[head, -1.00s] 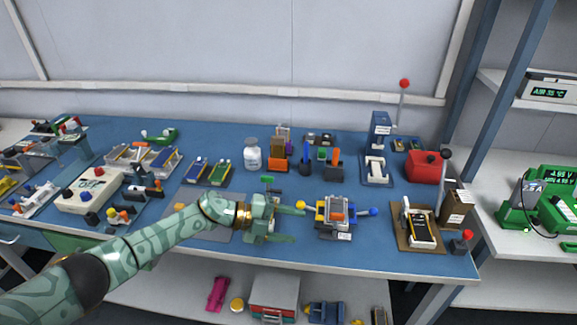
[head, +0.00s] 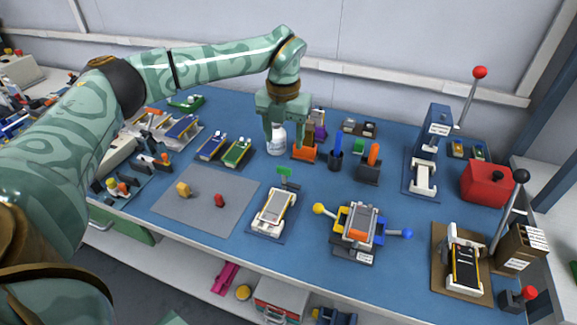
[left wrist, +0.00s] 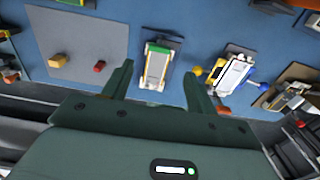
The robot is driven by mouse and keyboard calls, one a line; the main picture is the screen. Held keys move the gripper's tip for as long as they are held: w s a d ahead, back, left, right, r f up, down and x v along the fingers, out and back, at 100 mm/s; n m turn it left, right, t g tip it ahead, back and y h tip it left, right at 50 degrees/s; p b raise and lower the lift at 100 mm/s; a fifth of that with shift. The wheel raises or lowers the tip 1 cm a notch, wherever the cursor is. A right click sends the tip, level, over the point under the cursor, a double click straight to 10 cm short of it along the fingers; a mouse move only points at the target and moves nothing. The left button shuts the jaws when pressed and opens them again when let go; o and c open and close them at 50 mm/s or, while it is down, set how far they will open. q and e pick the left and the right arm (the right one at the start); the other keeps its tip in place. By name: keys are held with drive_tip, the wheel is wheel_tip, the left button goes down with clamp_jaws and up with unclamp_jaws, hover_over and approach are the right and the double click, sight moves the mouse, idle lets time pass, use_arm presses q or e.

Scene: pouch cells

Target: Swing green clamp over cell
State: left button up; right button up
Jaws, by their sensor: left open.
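The green clamp (head: 285,170) is a small green tab on a dark post at the back edge of a small blue-based fixture (head: 258,229). A flat pale cell (head: 276,208) lies in the fixture's white holder. The clamp appears to stand behind the cell, not over it. In the left wrist view the fixture (left wrist: 151,84) shows between the fingers, with green at its far end. My left gripper (head: 284,146) is open and empty, pointing down, beyond the fixture in the head view and in front of the white bottle. My right gripper is not in view.
A grey mat (head: 205,215) with a yellow and a red block lies left of the fixture. A press with yellow and blue knobs (head: 357,225) stands to the right. A white bottle (head: 276,142) and orange holder (head: 304,155) stand close by the gripper.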

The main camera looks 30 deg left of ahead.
sight(284, 168)
use_arm(q)
wheel_tip(284, 168, down, 8)
drive_tip(key=shift+r+b, duration=0.1)
drive_tip(key=shift+b, duration=0.95)
drive_tip(key=shift+f, duration=0.7)
drive_tip(key=c, duration=1)
